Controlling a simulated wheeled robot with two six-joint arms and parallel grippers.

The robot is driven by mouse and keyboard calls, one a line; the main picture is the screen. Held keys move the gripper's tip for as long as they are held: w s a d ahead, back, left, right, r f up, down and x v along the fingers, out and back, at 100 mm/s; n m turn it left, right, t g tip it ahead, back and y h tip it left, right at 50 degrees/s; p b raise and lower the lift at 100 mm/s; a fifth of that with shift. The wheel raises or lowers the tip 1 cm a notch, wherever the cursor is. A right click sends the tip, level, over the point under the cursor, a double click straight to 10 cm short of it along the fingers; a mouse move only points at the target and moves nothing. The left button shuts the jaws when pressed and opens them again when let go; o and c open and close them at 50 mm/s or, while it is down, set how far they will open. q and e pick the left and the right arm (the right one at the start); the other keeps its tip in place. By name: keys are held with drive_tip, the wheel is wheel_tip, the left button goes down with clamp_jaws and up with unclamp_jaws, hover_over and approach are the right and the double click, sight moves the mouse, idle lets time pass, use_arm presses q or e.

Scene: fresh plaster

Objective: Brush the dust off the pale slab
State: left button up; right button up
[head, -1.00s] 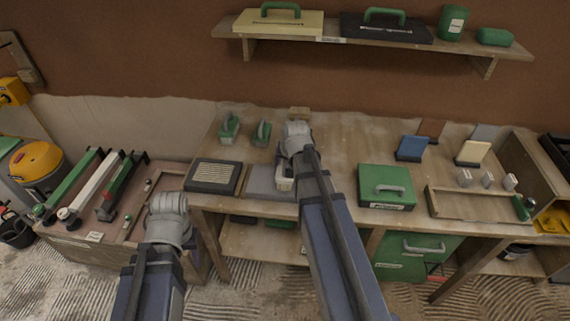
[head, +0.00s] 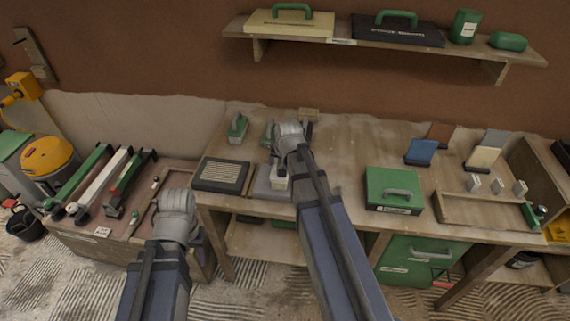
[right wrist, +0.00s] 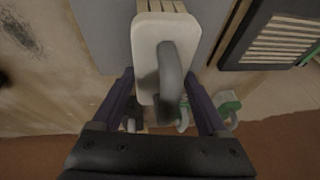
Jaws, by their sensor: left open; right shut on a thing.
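The pale slab (head: 260,188) lies flat near the bench's front edge, just right of a dark-framed grille; it is a plain grey sheet in the right wrist view (right wrist: 103,38). My right gripper (right wrist: 165,88) is shut on the grey handle of a white-backed brush (right wrist: 147,38). The brush (head: 280,183) is at the slab, its pale bristles pointing toward it; I cannot tell whether they touch. My right forearm hides the slab's right part. No dust can be made out on the slab. My left gripper (head: 177,203) is open and empty by the low left table, its fingers mostly hidden.
The dark-framed grille (head: 221,175) lies close left of the slab. Two green-handled tools (head: 237,128) stand behind. A green case (head: 393,190) and a wooden tray (head: 480,212) lie to the right. Bare bench lies between the slab and the blue block (head: 421,151).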

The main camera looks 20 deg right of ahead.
sight(274, 164)
drive_tip(key=shift+w+a, duration=0.4)
drive_tip(key=shift+a, duration=0.25)
drive_tip(key=shift+w+a, duration=0.35)
drive_tip(key=shift+a, duration=0.3)
drive_tip(key=shift+w+a, duration=0.55)
drive_tip(key=shift+a, duration=0.2)
drive_tip(key=shift+w+a, duration=0.5)
drive_tip(key=shift+a, duration=0.25)
drive_tip(key=shift+r, duration=0.1)
wheel_tip(274, 164, up, 6)
drive_tip(key=p, duration=0.6)
drive_tip(key=shift+d, duration=0.1)
wheel_tip(274, 164, up, 3)
drive_tip(key=p, duration=0.3)
